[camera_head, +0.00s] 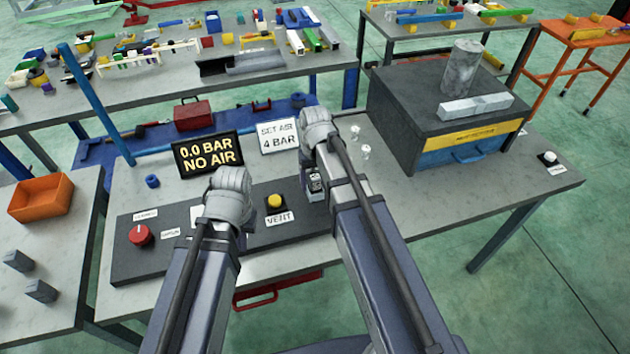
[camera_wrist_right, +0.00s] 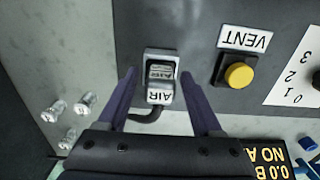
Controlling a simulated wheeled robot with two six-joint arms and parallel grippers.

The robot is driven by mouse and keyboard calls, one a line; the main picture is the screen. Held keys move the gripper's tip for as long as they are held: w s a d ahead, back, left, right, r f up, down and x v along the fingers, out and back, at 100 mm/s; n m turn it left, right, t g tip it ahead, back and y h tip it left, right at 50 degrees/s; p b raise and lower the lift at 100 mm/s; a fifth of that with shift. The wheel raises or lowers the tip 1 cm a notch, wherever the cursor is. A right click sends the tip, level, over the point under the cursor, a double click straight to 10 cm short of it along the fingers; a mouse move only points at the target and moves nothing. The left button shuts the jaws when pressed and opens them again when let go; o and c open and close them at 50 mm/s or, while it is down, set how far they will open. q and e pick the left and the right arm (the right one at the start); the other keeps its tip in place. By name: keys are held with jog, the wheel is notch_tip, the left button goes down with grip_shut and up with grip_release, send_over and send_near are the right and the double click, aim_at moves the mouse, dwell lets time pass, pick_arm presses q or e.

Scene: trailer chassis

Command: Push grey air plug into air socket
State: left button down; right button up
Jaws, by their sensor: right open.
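The grey air plug (camera_wrist_right: 160,97), labelled AIR, shows in the right wrist view with a dark cable at its lower side. It lies at the near edge of the pale-framed air socket (camera_wrist_right: 160,54) on the dark panel; I cannot tell how deep it sits. My right gripper (camera_wrist_right: 158,76) is open, with one finger on each side of the plug and visible gaps. In the head view the plug and socket area (camera_head: 315,183) is partly hidden by my right arm. My left gripper (camera_head: 228,203) is above the panel's middle; its fingers are hidden.
A yellow VENT button (camera_head: 275,202) is left of the socket in the head view. A red knob (camera_head: 140,235) is on the panel's left. Signs read 0.0 BAR NO AIR (camera_head: 207,153) and SET AIR 4 BAR (camera_head: 278,136). A dark box (camera_head: 400,118) stands right.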

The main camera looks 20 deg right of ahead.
notch_tip(320, 180, up, 12)
jog(key=p, duration=1.2)
jog(key=shift+r, duration=0.15)
jog(key=s+a+n+h, duration=0.1)
jog(key=s+a+n, duration=0.2)
jog(key=s+a, duration=0.7)
jog(key=s, duration=0.4)
jog(key=shift+s+a, duration=0.2)
jog(key=shift+a, duration=0.05)
notch_tip(320, 180, down, 10)
jog(key=b, duration=1)
